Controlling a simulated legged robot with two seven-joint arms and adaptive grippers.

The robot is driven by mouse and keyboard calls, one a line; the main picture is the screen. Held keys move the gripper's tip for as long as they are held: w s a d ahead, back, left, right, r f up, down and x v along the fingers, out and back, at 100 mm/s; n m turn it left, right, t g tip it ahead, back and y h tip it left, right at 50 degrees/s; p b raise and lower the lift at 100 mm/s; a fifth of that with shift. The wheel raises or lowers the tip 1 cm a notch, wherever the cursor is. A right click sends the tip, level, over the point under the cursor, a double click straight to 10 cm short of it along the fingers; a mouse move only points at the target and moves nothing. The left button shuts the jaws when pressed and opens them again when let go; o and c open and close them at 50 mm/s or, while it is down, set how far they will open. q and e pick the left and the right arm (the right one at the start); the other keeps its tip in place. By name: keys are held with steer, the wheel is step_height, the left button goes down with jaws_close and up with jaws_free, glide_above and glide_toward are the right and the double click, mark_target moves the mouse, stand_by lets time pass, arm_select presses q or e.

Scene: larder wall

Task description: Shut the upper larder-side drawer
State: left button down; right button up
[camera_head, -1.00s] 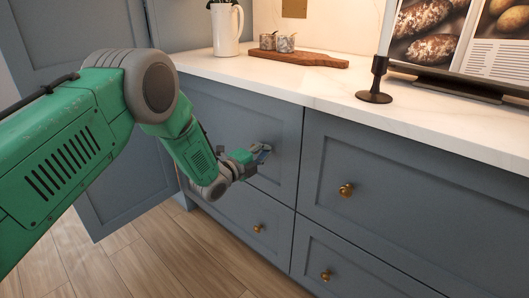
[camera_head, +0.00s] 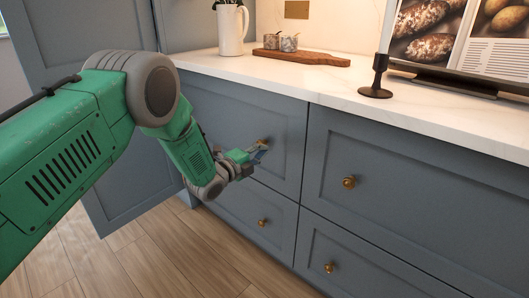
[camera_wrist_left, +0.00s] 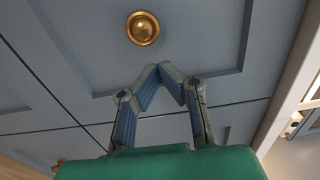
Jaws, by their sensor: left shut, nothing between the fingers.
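The upper larder-side drawer (camera_head: 225,110) has a blue-grey panelled front and a round brass knob (camera_head: 263,142). In the head view its front looks about level with the fronts around it; a small gap I cannot tell. My left gripper (camera_head: 258,155) is in front of this drawer, just below the knob. In the left wrist view my left gripper (camera_wrist_left: 160,70) is shut and empty, its fingertips meeting below the brass knob (camera_wrist_left: 142,28). Whether the tips touch the drawer front I cannot tell. My right gripper is not in view.
A lower drawer (camera_head: 240,208) is beneath, and wider drawers (camera_head: 400,180) are to the right. A tall blue-grey door (camera_head: 120,195) stands at the left. The worktop (camera_head: 330,85) above holds a jug (camera_head: 230,32), a board (camera_head: 310,59) and a candle holder (camera_head: 376,80).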

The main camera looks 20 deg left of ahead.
arm_select(q)
steer(key=s+a+f+n+g+y+p, duration=0.1)
steer(key=s+f+n+g+y+p, duration=0.2)
steer(key=s, duration=0.6)
steer(key=s+a+f+n+g+p, duration=0.1)
steer(key=s+f+n+g+p, duration=0.15)
steer(key=s+f+n, duration=0.55)
steer(key=s+a+f+n+g+y+p, duration=0.1)
steer(key=s+n+g+y+p, duration=0.2)
steer(key=s, duration=0.8)
steer(key=s+r+n+g+y+p, duration=0.1)
steer(key=s+n+g+p, duration=0.3)
steer(key=s, duration=2)
steer(key=n+g, duration=0.3)
steer(key=n, duration=0.1)
steer(key=shift+r, duration=0.2)
steer(key=shift+g, duration=0.25)
steer(key=shift+w, duration=0.1)
